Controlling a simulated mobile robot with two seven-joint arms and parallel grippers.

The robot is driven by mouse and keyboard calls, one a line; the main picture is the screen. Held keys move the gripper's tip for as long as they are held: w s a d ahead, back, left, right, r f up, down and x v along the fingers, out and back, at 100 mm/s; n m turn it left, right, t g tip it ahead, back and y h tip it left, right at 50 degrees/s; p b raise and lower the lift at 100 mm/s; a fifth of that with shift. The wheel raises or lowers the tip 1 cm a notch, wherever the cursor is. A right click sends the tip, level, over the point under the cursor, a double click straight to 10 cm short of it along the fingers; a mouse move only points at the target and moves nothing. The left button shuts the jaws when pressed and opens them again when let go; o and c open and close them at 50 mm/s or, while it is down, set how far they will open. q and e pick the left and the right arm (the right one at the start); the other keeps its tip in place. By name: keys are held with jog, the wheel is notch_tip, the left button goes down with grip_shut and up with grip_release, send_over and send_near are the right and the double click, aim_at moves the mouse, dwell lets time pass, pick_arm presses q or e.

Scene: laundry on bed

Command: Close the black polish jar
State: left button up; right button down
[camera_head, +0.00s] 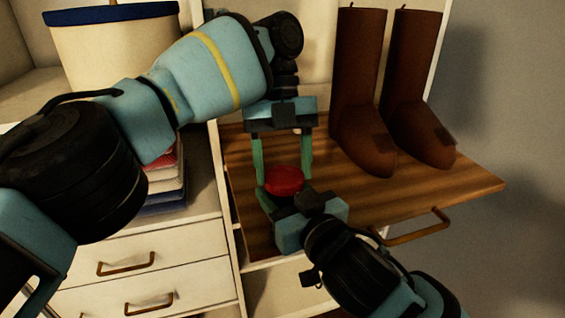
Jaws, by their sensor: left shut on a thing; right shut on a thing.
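A round red piece, seemingly the lid (285,179), is between the two green fingers of my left gripper (283,176), which reaches down from above and is shut on it. My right gripper (288,196) comes in from the lower right, just in front of and below the red piece. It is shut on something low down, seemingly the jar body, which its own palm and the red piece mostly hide. I cannot tell whether lid and jar touch or how well they line up. Both grippers are over the wooden pull-out shelf (446,187).
Two tall brown boots (358,105) (412,100) stand on the shelf to the right of the grippers. A bronze handle (418,228) is on its front. Folded cloths (168,190), a white basket with a blue rim (115,48) and white drawers (112,282) are at left.

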pick_arm(q)
jog(key=o, duration=0.9)
jog(key=shift+w, duration=0.1)
jog(key=shift+o, duration=0.2)
jog(key=shift+c, duration=0.4)
